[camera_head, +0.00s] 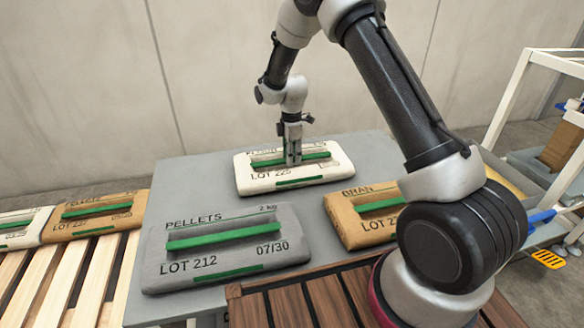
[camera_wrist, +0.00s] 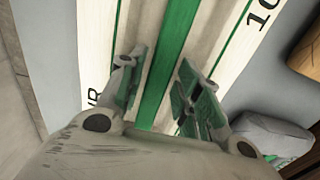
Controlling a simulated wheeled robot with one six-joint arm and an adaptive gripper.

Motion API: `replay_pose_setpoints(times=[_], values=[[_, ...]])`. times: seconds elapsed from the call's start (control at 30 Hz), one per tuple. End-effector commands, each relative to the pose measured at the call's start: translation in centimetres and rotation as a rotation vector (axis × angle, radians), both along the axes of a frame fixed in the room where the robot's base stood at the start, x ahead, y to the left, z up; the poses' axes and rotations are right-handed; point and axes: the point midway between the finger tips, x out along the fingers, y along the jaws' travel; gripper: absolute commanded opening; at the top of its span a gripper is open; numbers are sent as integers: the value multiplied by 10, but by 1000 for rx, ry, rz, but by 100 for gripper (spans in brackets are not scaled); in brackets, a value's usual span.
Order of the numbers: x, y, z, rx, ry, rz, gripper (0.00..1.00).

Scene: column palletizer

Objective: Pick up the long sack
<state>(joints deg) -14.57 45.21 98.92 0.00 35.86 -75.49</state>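A white sack (camera_head: 294,178) marked LOT 22 and a blurred digit lies flat at the back of the grey table, with a raised green strip along its top. It fills the middle of the wrist view (camera_wrist: 98,35). My gripper (camera_head: 292,160) points down over its middle. In the wrist view my gripper (camera_wrist: 162,85) is open, with one finger on each side of the green strip (camera_wrist: 166,65); contact cannot be told. A grey PELLETS sack (camera_head: 220,250) and a brown BRAN sack (camera_head: 345,222) lie nearer, each with a green strip. Which one is the long sack is unclear.
The grey table (camera_head: 180,180) has bare room left of the white sack. Several sacks, one brown (camera_head: 95,214), lie on pale slats (camera_head: 65,275) at left. Dark wooden slats (camera_head: 300,302) are in front. A white frame (camera_head: 510,95) stands at right.

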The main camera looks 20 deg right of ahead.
Motion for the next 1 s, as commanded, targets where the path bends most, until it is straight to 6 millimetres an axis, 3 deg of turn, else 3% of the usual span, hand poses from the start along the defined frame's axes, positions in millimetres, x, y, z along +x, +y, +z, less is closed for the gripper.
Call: replay_pose_setpoints(times=[0.13,0.37,0.57,1.0], values=[[0,0,-22,0,1,0,34],[0,0,-25,0,0,-1,34],[0,0,-24,0,0,-1,0],[2,0,-22,1,-5,0,0]])
